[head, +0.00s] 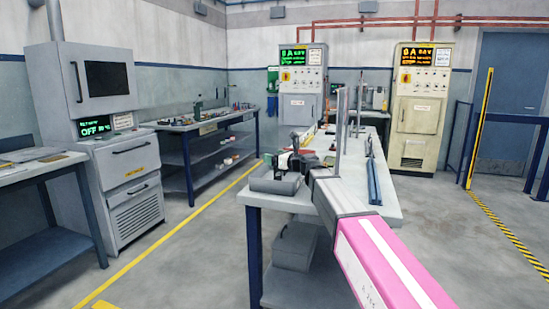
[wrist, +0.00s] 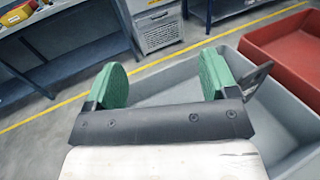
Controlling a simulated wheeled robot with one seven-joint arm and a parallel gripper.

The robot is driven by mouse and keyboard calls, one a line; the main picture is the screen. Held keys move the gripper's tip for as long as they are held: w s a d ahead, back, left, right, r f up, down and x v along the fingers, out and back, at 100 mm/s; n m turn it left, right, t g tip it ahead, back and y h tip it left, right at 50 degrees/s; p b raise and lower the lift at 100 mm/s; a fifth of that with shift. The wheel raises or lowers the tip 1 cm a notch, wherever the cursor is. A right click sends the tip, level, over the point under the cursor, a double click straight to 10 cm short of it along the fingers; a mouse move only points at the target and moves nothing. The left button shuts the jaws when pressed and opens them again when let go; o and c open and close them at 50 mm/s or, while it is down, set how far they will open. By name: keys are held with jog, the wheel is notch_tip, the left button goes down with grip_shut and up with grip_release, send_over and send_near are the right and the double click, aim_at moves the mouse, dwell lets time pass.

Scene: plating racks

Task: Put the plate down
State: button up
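My gripper (wrist: 157,80) shows in the wrist view with its two green pads wide apart and nothing visible between them. It is over or beside a grey tray (wrist: 178,88). A dark piece with a slot (wrist: 257,79) shows just right of the right pad; I cannot tell whether it is part of the gripper or a separate thing. In the head view my gripper (head: 299,146) is small and dark, above the near end of the central bench (head: 392,211). I cannot make out a plate for certain in either view.
The grey tray (head: 275,181) sits at the bench's near left corner, and a red tray (wrist: 290,45) lies beside it. Thin upright panels (head: 341,122) stand on the bench right of my gripper. A grey bin (head: 294,246) is on the shelf below. The floor at left is clear.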

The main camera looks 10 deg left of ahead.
jog(key=v, duration=0.8)
jog(key=r+v, duration=0.1)
jog(key=v, duration=0.3)
jog(key=shift+r, duration=0.1)
